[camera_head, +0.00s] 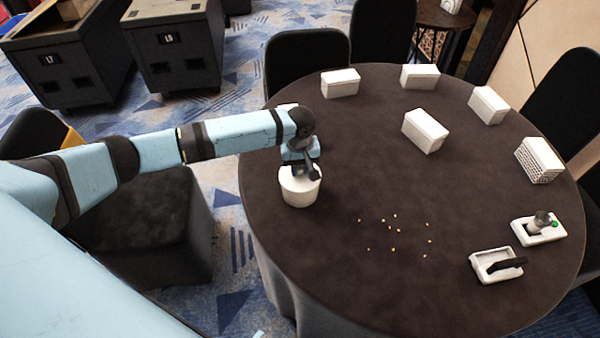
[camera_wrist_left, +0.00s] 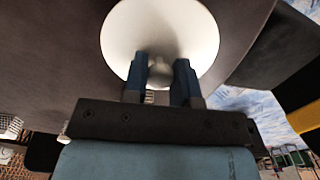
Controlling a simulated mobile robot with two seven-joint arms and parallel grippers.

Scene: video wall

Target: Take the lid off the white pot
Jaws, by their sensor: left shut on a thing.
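The white pot (camera_head: 300,191) stands upright near the left edge of the round table. Its white round lid (camera_wrist_left: 190,28) fills the upper middle of the left wrist view, with a knob (camera_wrist_left: 158,72) at its centre. My left gripper (camera_head: 313,174) reaches in from the left and is over the pot's top. In the left wrist view its two fingers are shut on the lid's knob. I cannot tell whether the lid rests on the pot, as my gripper hides much of the top. My right gripper is not in view.
The brown-covered table (camera_head: 340,270) holds several white boxes along its far side. Small orange and pale bits (camera_head: 395,229) lie scattered near the middle. Two white trays (camera_head: 495,264) (camera_head: 538,229) with dark or grey items sit at the right. Black chairs (camera_head: 305,60) surround the table.

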